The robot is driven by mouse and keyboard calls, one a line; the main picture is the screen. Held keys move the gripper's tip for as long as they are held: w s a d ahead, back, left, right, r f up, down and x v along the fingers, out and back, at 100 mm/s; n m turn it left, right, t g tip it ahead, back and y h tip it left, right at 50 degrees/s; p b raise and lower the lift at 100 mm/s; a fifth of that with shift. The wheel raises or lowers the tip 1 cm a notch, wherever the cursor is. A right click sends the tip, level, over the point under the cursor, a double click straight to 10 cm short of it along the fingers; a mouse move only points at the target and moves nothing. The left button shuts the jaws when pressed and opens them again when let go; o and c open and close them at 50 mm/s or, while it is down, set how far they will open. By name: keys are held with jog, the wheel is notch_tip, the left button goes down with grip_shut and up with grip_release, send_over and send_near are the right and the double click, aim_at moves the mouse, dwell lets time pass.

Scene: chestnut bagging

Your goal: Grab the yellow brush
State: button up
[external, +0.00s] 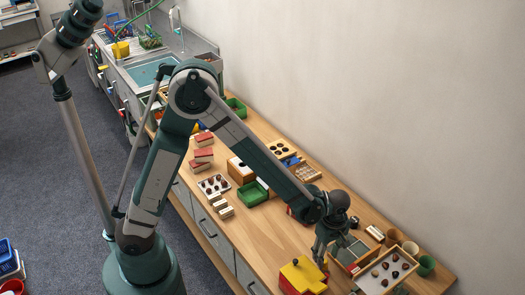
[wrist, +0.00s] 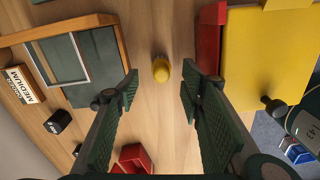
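A small rounded yellow object (wrist: 161,70), likely the yellow brush seen nearly end-on, stands on the wooden table in the wrist view. It lies just beyond the gap between my fingertips, roughly centred. My gripper (wrist: 159,86) is open and empty, one finger on each side of that gap. In the external view my gripper (external: 322,252) points down over the table, beside the red and yellow box. The brush is hard to make out there, close to the fingers and the box.
The red and yellow box (wrist: 262,55) with a black knob stands close on the right in the wrist view. A wooden-framed dark panel (wrist: 100,60) lies left. A red bin (wrist: 132,158) is at the bottom. The external view shows a chestnut tray (external: 369,289) and cups (external: 427,266).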

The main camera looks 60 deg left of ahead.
aim_at(325, 264)
jog(key=shift+s+d+f+b, duration=0.1)
jog(key=shift+f+b, duration=0.3)
jog(key=shift+f, duration=0.9)
jog(key=shift+s+f+b, duration=0.1)
jog(key=shift+f+b, duration=0.3)
jog(key=shift+f, duration=0.85)
jog(key=c, duration=1)
